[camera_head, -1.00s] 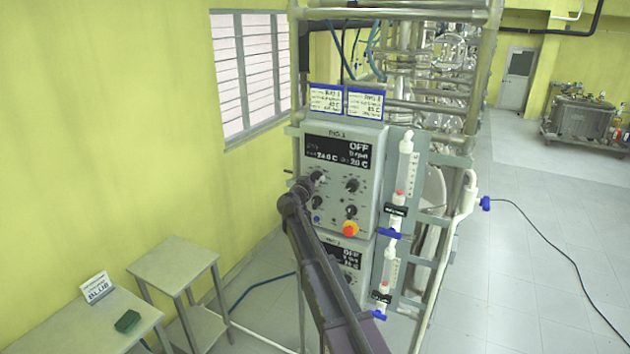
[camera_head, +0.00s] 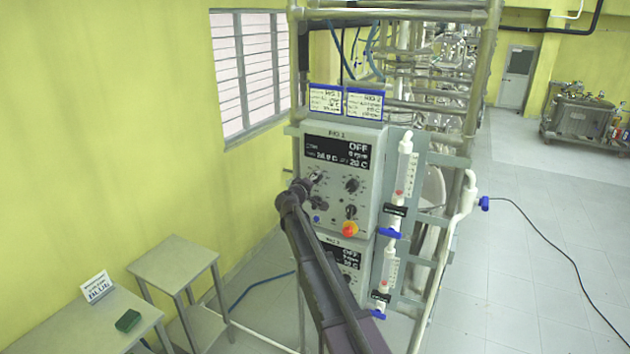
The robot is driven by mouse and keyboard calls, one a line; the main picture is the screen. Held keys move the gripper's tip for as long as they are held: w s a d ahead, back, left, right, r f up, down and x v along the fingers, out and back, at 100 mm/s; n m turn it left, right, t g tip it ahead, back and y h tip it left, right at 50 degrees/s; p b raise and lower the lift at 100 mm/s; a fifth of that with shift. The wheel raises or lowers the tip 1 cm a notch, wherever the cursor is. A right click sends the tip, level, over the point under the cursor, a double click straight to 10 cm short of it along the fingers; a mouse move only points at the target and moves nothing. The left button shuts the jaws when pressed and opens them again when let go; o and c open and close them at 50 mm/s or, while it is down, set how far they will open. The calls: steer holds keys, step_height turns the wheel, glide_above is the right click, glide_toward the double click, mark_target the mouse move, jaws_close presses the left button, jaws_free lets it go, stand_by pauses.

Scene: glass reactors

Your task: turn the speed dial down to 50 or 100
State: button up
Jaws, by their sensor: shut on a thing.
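The RIG 1 control box (camera_head: 376,170) stands upright in the frame, with a dark display (camera_head: 337,152) reading OFF and what looks like 0 rpm. Dials sit below the display: an upper-left dial (camera_head: 317,178), an upper-right dial (camera_head: 352,185) and a lower-right dial (camera_head: 351,211). My gripper (camera_head: 312,199) is at the left side of the panel, shut on a dial there. My wrist covers part of this area. The dial labels and pointer settings are too small to read, so I cannot tell which one is the speed dial.
An orange-red knob (camera_head: 349,229) sits at the panel's bottom. A second control box (camera_head: 352,262) is below, partly behind my arm. Flow tubes (camera_head: 403,170) with blue valves stand right. A small table (camera_head: 172,262) stands left; the floor at right is mostly clear.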

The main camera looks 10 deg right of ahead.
steer(key=n, duration=0.9)
steer(key=shift+r+n+h, duration=0.1)
steer(key=shift+n+h, duration=0.2)
steer(key=shift+h, duration=0.1)
steer(key=n, duration=1)
steer(key=shift+h+b, duration=0.3)
steer(key=shift+b, duration=0.05)
steer(key=shift+w, duration=0.1)
steer(key=o, duration=1.1)
steer(key=shift+o, duration=0.2)
steer(key=shift+a, duration=0.1)
